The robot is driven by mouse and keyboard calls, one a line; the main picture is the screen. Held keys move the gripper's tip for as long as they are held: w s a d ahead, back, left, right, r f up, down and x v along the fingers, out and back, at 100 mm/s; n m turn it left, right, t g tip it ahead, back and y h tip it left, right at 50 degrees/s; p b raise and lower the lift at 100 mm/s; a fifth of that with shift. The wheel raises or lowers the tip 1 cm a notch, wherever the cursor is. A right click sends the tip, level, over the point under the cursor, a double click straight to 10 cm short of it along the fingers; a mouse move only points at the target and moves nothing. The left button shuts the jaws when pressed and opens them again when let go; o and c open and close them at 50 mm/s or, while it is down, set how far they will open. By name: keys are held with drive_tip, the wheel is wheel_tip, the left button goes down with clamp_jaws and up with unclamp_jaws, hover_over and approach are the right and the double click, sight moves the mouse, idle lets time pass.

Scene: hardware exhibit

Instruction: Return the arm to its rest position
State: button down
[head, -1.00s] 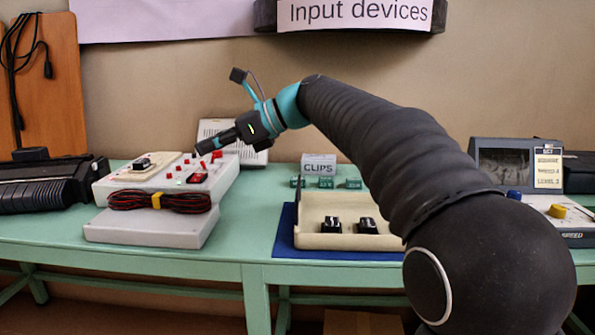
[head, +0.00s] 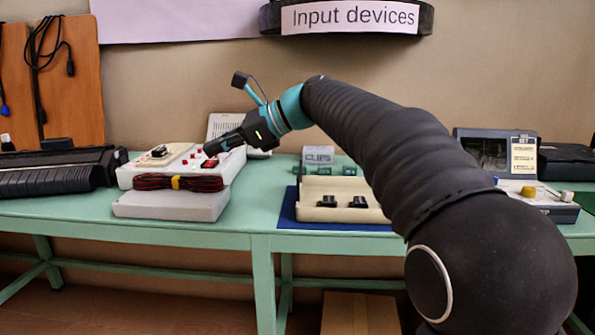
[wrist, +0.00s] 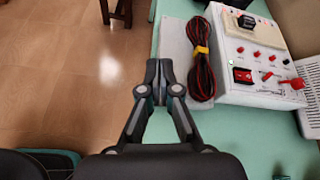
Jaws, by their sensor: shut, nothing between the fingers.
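My arm (head: 400,140) reaches from the lower right up and over toward the left, with its black sleeve and teal wrist. My gripper (head: 208,152) points left and down, and in the head view it appears in front of the white control box (head: 185,202). In the wrist view my gripper (wrist: 159,92) has its two fingertips together with nothing between them. There the box panel (wrist: 235,85), with a red switch and red sockets, lies to the right of the fingers. The fingers look clear of it.
A red-black cable bundle (head: 178,182) with a yellow tie lies along the box front. A cream tray (head: 310,212) holding black clips sits on a blue mat (head: 290,217). A grey device (head: 495,155) stands at right. Open floor (wrist: 70,90) shows left of the table.

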drive_tip(key=s+d+f+n+h, duration=0.1)
drive_tip(key=d+f+n+h, duration=0.1)
drive_tip(key=f, duration=0.3)
drive_tip(key=s+d+f+n+h, duration=0.2)
drive_tip(key=d+f+n, duration=0.2)
drive_tip(key=d+f, duration=0.1)
drive_tip(key=s+d+f+n+t+h, duration=0.1)
drive_tip(key=d+f+n+h, duration=0.1)
drive_tip(key=f, duration=0.5)
drive_tip(key=shift+s+d+n, duration=0.15)
drive_tip(key=shift+d+n, duration=0.45)
drive_tip(key=shift+d, duration=0.15)
drive_tip(key=s+d+f+n+t+h, duration=0.1)
drive_tip(key=s+d+f+n+h, duration=0.2)
drive_tip(key=s+d, duration=0.7)
drive_tip(key=s+d+f+n+t+h, duration=0.2)
drive_tip(key=s+d+f+n+h, duration=0.2)
drive_tip(key=s+d, duration=0.7)
drive_tip(key=s+f, duration=0.2)
drive_tip(key=s, duration=0.1)
drive_tip(key=shift+f, duration=0.25)
